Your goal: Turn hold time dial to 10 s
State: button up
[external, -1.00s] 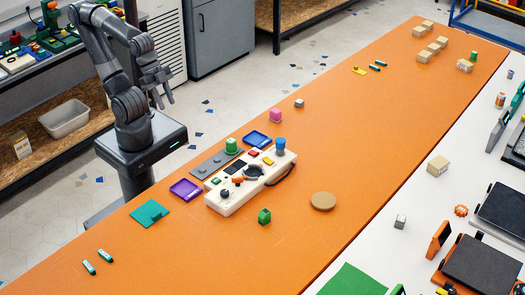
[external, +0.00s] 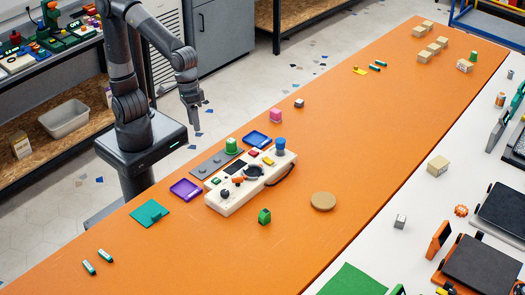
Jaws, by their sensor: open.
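A white control box (external: 238,195) lies on the orange table (external: 330,150), with several coloured buttons, a dark screen and dials on its top. A dark knob (external: 225,194) is at its near left end, and a larger dark round dial (external: 254,172) with an orange part beside it is near the middle. I cannot tell which is the hold time dial, and no markings can be read. A blue knob (external: 280,145) stands at the far end. My gripper (external: 196,126) is open and empty, pointing down behind the table's back edge, apart from the box.
A grey plate (external: 210,168) with a green knob (external: 232,146), a blue tray (external: 257,139) and a purple tray (external: 186,190) lie behind the box.

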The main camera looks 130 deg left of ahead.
jog(key=w+f+n+g, duration=0.1)
jog(key=w+f+n, duration=0.35)
jog(key=w, duration=0.25)
jog(key=n+g+y, duration=0.1)
jog(key=n+g, duration=0.1)
jog(key=n, duration=0.6)
send_near(225, 192)
jog(key=f, duration=0.8)
jog(key=shift+s+f, duration=0.25)
jog(key=shift+c, duration=0.5)
jog(key=c, duration=0.9)
jog(key=shift+o, duration=0.2)
jog(key=shift+m, duration=0.25)
